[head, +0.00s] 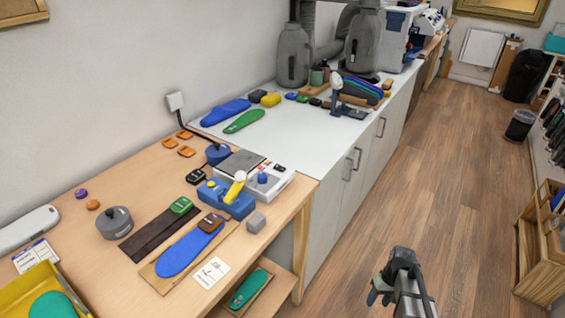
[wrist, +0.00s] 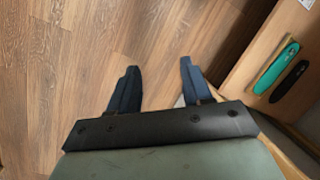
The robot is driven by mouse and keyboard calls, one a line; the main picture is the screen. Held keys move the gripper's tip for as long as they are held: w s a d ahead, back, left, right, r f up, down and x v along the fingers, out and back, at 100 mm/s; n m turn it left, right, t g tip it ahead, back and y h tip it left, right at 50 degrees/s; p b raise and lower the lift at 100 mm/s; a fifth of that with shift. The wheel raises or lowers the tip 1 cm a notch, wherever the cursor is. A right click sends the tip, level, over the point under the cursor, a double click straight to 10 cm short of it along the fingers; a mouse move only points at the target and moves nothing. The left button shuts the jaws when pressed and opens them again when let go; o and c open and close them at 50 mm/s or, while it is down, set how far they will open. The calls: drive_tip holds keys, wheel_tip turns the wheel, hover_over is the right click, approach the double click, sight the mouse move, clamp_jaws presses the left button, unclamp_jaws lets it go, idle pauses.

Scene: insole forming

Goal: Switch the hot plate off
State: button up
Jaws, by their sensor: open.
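The hot plate (head: 280,181) sits at the right end of the wooden bench in the head view. It has a white body, a dark grey top plate and small controls on its right side, including a red part and a dark part. The switch state is too small to tell. My gripper (head: 380,290) is over the floor in front of the bench, well apart from the hot plate. In the wrist view my gripper (wrist: 158,85) is open and empty, its two dark blue fingers spread above the floor.
A blue device (head: 226,199) with a yellow handle stands before the hot plate. A blue insole (head: 185,252), a grey round pot (head: 115,223) and a yellow tray (head: 40,290) share the wooden bench (head: 140,165). A shelf below holds a green insole (head: 250,288).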

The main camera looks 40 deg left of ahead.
drive_tip(key=w+a+r+n+t, duration=0.1)
drive_tip(key=w+a+r+n, duration=0.2)
drive_tip(key=w+a+r, duration=0.6)
wheel_tip(320, 180, up, 40)
drive_tip(key=n+t+y, duration=0.2)
drive_tip(key=n+y, duration=0.2)
drive_tip(key=n, duration=0.4)
hover_over(280, 167)
drive_tip(key=d, duration=0.6)
drive_tip(key=x, duration=1.3)
drive_tip(key=shift+d+f, duration=0.1)
drive_tip(key=shift+f, duration=0.3)
drive_tip(key=shift+c, duration=0.4)
